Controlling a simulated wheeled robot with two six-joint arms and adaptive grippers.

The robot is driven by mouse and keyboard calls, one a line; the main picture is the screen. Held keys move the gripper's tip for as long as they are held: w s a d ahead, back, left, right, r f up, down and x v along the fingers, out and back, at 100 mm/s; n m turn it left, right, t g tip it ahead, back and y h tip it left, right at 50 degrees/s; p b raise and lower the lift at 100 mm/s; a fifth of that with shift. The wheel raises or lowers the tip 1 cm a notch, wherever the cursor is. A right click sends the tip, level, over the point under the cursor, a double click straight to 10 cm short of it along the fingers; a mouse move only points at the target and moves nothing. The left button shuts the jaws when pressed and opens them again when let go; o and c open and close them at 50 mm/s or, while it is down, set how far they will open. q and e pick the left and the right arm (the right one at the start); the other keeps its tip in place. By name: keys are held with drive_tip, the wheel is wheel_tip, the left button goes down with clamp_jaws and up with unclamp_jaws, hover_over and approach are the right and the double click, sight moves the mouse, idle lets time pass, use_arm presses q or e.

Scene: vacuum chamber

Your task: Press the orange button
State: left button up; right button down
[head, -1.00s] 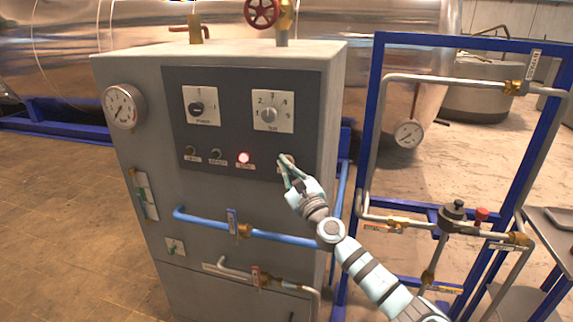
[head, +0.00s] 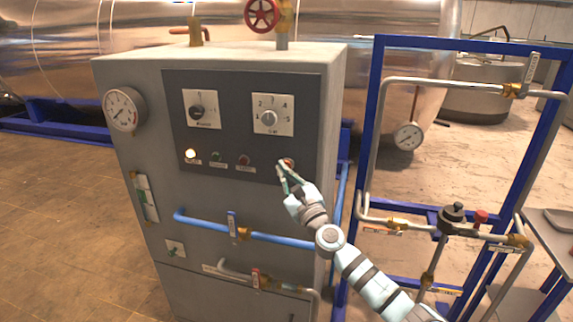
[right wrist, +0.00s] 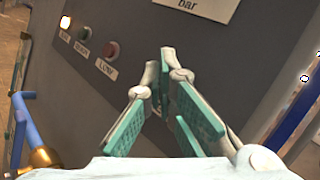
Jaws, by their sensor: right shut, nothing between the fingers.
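The orange button (head: 289,162) is at the lower right of the dark control panel (head: 228,135), on the front of a grey cabinet. It is partly covered by my right gripper (head: 282,167), whose fingertips are at the button; I cannot tell whether they touch it. In the right wrist view my right gripper (right wrist: 165,55) points at the panel with its fingers together and nothing between them, and the button is hidden behind them. My left gripper is not in view.
A lit yellow-white lamp (head: 190,155), an unlit green lamp (head: 216,156) and a dull red lamp (head: 244,160) sit left of the button. Two dials are above. A blue pipe (head: 280,238) runs below the panel. A blue frame (head: 377,110) with pipes stands right.

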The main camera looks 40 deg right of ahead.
drive_tip(key=shift+s+a, duration=0.1)
drive_tip(key=shift+a, duration=0.05)
drive_tip(key=s+a+p, duration=0.1)
drive_tip(key=a, duration=0.1)
drive_tip(key=s+a+p, duration=0.1)
drive_tip(key=a, duration=0.1)
drive_tip(key=shift+s+p, duration=0.4)
idle(0.3)
idle(0.5)
